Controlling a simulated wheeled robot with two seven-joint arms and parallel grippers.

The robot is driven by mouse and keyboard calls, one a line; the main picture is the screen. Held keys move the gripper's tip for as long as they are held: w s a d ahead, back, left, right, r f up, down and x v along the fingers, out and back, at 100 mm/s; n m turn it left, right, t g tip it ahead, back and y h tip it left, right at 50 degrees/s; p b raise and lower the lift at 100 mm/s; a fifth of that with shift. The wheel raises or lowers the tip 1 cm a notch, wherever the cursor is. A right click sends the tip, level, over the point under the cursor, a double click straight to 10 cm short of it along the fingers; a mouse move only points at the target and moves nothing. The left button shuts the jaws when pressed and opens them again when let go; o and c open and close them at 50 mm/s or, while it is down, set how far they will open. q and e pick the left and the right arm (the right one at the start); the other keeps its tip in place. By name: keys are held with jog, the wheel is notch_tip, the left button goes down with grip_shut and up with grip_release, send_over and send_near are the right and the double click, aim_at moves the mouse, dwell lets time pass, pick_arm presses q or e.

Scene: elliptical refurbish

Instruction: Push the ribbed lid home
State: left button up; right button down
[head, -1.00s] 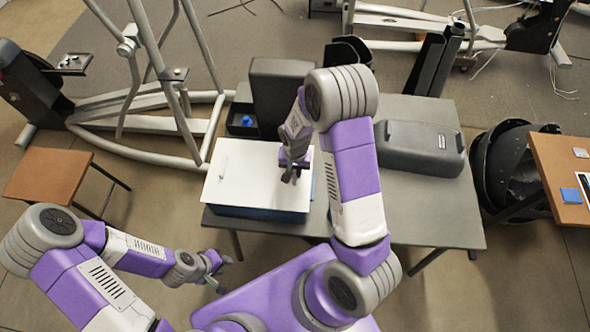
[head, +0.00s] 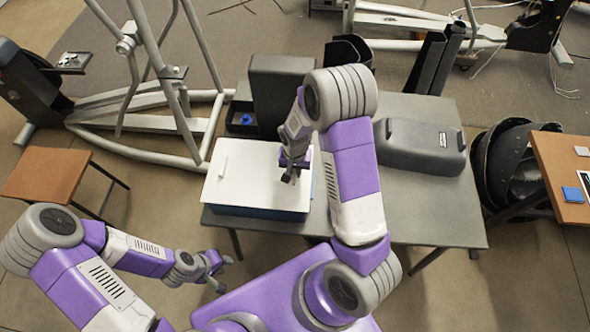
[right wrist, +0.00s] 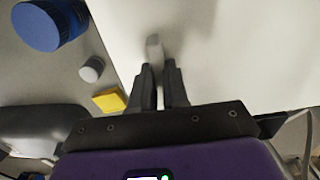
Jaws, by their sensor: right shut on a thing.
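The white lid (head: 252,190) lies on a blue box (head: 262,213) at the left front of the grey table. A short raised rib (head: 222,172) shows near the lid's left end. My right gripper (head: 291,177) is over the lid's right part, pointing down. In the right wrist view its two fingers (right wrist: 163,75) are close together on a small pale upright piece (right wrist: 154,48) on the lid (right wrist: 225,50). I cannot tell whether the lid is fully seated. My left gripper (head: 225,272) hangs empty in front of the table, its fingers apart.
A dark upright housing (head: 280,95) and a dark bin with a blue item (head: 246,119) stand behind the lid. A dark grey cover (head: 420,147) lies on the table's right. The right wrist view shows a blue jar (right wrist: 48,22), a white cap (right wrist: 92,68) and a yellow block (right wrist: 110,99).

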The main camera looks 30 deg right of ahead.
jog(key=c, duration=1.1)
grip_release()
jog(key=shift+o, duration=0.2)
notch_tip(320, 180, up, 8)
jog(key=shift+f+p, duration=0.2)
jog(key=shift+p, duration=0.25)
